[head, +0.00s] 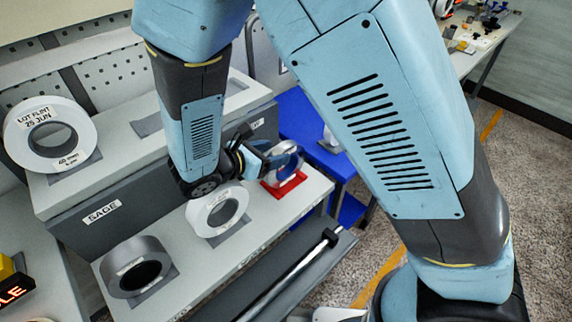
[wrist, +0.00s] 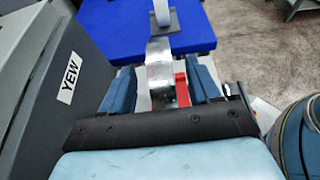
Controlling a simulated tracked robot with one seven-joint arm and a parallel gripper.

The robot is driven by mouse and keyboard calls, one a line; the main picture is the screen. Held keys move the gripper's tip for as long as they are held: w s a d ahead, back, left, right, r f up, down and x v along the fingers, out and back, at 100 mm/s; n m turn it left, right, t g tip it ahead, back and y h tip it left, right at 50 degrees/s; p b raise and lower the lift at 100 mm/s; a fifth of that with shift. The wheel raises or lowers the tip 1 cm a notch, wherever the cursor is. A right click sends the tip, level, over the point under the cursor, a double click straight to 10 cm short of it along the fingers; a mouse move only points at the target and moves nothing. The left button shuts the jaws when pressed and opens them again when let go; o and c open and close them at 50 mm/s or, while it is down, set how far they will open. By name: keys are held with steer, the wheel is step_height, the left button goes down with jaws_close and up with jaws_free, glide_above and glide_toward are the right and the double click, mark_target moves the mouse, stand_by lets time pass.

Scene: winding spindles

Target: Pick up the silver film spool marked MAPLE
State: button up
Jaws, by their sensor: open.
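A silver film spool (wrist: 160,62) stands on edge on a red stand (wrist: 181,84) at the end of the shelf. The spool (head: 294,165) and red stand (head: 287,188) also show in the head view, partly behind my gripper (head: 268,158). No MAPLE marking can be read on it. In the wrist view my gripper (wrist: 163,76) is open, with one blue finger on each side of the silver spool. I cannot tell whether either finger touches it.
A white spool (head: 203,215), a dark grey spool (head: 118,275) and a larger white spool marked FLINT (head: 20,135) stand nearby. The grey housing with the YEW label (wrist: 67,83) rises close on the left. A blue table (wrist: 110,35) lies beyond.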

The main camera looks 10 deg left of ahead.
steer(key=x, duration=0.4)
jaws_close()
stand_by(0.6)
